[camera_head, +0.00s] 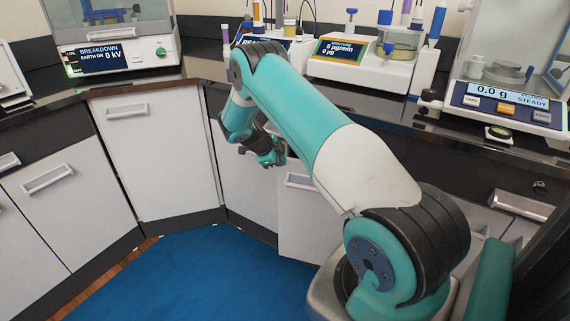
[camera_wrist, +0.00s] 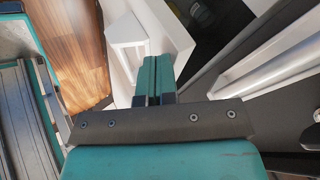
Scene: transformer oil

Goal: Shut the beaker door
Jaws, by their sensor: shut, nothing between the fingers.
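A white cabinet door (camera_head: 305,222) with a pale bar handle stands out from the cabinet front below the counter, partly hidden behind my arm. It appears to be the beaker door, and it stands open. In the wrist view a white door panel (camera_wrist: 165,22) with its handle (camera_wrist: 128,44) lies just beyond my fingers, with a dark opening to its right. My gripper (camera_head: 272,158) is near the upper left edge of the door in the head view. Its fingers (camera_wrist: 157,66) are together and empty. Whether they touch the door cannot be told.
Closed white cabinet doors (camera_head: 155,160) line the corner at left. The dark counter (camera_head: 200,68) above carries several instruments, including a breakdown tester (camera_head: 115,55) and a balance (camera_head: 505,105). A blue mat (camera_head: 200,275) covers clear floor in front.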

